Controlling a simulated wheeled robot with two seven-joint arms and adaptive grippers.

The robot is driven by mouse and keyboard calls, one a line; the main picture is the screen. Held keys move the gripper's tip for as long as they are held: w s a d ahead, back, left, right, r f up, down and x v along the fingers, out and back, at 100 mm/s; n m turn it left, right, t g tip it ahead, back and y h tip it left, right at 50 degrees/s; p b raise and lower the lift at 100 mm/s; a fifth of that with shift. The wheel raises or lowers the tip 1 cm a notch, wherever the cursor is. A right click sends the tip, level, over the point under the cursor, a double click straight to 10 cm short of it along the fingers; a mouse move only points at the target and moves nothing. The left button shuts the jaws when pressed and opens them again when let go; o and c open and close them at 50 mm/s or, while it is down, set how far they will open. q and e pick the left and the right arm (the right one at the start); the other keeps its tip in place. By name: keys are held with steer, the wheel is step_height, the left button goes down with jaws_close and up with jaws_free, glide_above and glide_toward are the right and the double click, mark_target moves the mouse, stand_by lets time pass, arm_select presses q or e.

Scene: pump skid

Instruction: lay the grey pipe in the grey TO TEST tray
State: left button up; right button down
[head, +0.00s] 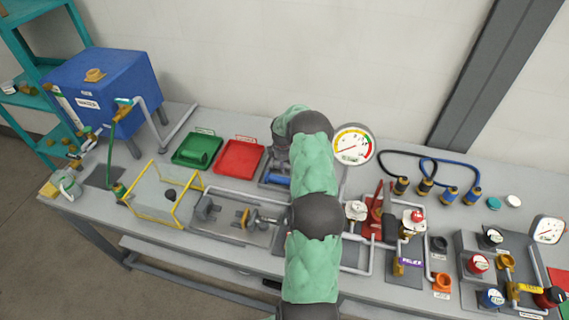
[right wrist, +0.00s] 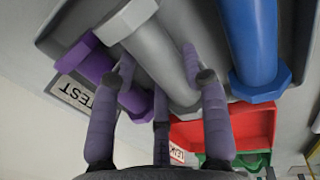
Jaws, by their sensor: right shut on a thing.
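The grey pipe (right wrist: 160,50) is between the fingers of my right gripper (right wrist: 165,82) in the right wrist view. The gripper is shut on it. The pipe is over the grey TO TEST tray (right wrist: 65,20), between a blue pipe (right wrist: 250,45) and a purple pipe (right wrist: 95,66). I cannot tell whether it touches the tray floor. In the head view my right arm covers the gripper, the grey pipe and much of the tray; the tray's left part (head: 264,182) and the blue pipe (head: 279,180) show. My left gripper is not in view.
A red tray (head: 239,157) and a green tray (head: 197,150) stand left of the grey tray. A large gauge (head: 353,145) stands close to the right of my arm. A yellow-framed guard (head: 163,196), piping and valves occupy the front of the bench.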

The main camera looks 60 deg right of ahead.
stand_by(0.3)
steer(key=c, duration=0.6)
jaws_free()
steer(key=shift+o, duration=0.2)
steer(key=shift+f, duration=0.15)
step_height(320, 180, up, 12)
steer(key=a, duration=0.1)
steer(key=shift+s+a, duration=0.3)
steer(key=shift+a, duration=0.1)
